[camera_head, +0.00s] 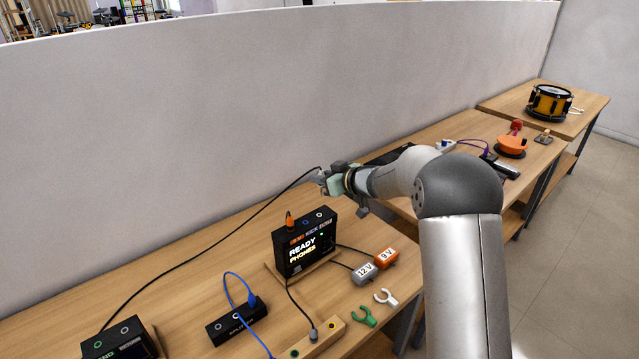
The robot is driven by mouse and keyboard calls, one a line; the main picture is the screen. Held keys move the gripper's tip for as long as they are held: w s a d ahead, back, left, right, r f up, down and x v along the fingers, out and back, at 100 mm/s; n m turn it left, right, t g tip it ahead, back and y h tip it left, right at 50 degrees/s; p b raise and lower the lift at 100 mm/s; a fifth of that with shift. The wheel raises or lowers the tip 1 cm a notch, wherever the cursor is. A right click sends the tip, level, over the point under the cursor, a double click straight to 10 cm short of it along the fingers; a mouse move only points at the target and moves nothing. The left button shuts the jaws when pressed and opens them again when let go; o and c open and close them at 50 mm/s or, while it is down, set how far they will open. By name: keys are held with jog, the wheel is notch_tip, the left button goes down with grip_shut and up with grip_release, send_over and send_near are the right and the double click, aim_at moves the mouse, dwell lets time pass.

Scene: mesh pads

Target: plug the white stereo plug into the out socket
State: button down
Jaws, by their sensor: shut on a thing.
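My gripper (324,178) is raised above and behind the black kick module, its jaws shut on the end of a black cable (215,243). The plug body is mostly hidden in the jaws, so I cannot make out its white colour. The cable runs down to the left, to a black box (118,340) at the lower left. The kick module (305,247) stands upright on a wooden base, its screen reading "READY PHONES". Its top has an orange plug (290,222) seated at the left and ringed sockets to the right. Which one is the out socket is too small to read.
A small black box (237,320) with a blue cable lies left of the module. A grey 12 V block (365,273), an orange 9 V block (386,258) and green and white clips (366,316) lie right. A wooden socket block (318,341) is in front. A pale wall stands behind.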

jog(key=shift+w+a+f+n+g+y, duration=0.15)
jog(key=shift+a+f+n+g+y, duration=0.15)
jog(key=shift+a+n+g, duration=0.1)
jog(key=shift+d+r+p, duration=0.1)
jog(key=shift+r+p, duration=0.05)
jog(key=shift+p, duration=0.5)
notch_tip(320, 180, down, 6)
jog(key=b, duration=0.3)
jog(key=shift+p, duration=1.05)
dwell(1.4)
jog(key=shift+f+b, duration=1)
jog(key=shift+f, duration=1.2)
jog(key=c, duration=1.3)
grip_release()
jog(key=shift+o, duration=0.2)
